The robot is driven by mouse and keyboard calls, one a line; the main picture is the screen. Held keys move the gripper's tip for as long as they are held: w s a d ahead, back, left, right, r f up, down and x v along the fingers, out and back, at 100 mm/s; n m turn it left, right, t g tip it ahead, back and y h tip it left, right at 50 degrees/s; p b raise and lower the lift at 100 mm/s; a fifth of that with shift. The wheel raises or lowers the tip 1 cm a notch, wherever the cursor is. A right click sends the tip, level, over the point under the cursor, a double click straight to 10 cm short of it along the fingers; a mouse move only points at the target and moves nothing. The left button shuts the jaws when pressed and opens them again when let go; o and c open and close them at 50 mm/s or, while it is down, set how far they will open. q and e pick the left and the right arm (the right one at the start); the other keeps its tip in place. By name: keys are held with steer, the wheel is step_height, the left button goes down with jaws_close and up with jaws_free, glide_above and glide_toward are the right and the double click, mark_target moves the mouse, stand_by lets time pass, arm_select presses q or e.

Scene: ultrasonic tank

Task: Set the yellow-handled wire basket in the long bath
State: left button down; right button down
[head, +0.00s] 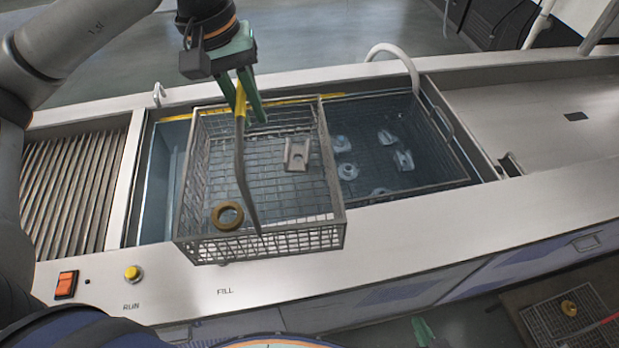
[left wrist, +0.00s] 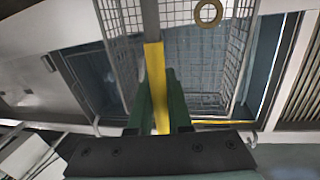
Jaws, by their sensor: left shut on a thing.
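The yellow-handled wire basket (head: 185,205) hangs over the left part of the long bath (head: 155,195). My left gripper (head: 245,108) is shut on the yellow end of its handle, which also shows between the green fingers (left wrist: 158,106) in the left wrist view. The basket holds a brass ring (head: 227,215) and a grey metal bracket (head: 297,153). Its near side overlaps the bath's front rim in the head view, and the basket looks roughly level. A green fingertip of my right gripper (head: 422,332) shows at the bottom edge; most of it is hidden.
A second wire basket (head: 455,165) with several metal parts sits in the bath on the right. A curved white pipe (head: 395,50) stands behind it. A ribbed rack (head: 75,185) lies left. A red-handled basket (head: 550,325) is at lower right. The front ledge has switches (head: 66,284).

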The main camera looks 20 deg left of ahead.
arm_select(q)
steer(key=w+a+f+n+b, duration=0.2)
steer(key=a+f+n, duration=0.1)
steer(key=a+n, duration=0.2)
steer(key=w+a+f+n+y+b, duration=0.1)
steer(key=w+a+f+n+b, duration=0.1)
steer(key=a+n, duration=0.3)
steer(key=w+a+f+n+t+y+b, duration=0.1)
steer(key=w+a+f+n+b, duration=0.1)
steer(key=w+a+f+n, duration=0.2)
steer(key=shift+a+n, duration=1.1)
steer(key=shift+a, duration=0.3)
steer(key=a+f+n+b, duration=0.1)
steer(key=f+b, duration=0.2)
steer(key=f, duration=0.5)
steer(key=a+f+n+y+b, duration=0.1)
steer(key=a+f+b, duration=0.1)
steer(key=f, duration=0.7)
steer(key=shift+a+f+n+b, duration=0.2)
steer(key=shift+f+n+b, duration=0.15)
steer(key=shift+b, duration=0.2)
steer(key=c, duration=1.2)
jaws_free()
steer(key=shift+f, duration=0.15)
steer(key=shift+c, duration=0.2)
steer(key=o, duration=0.4)
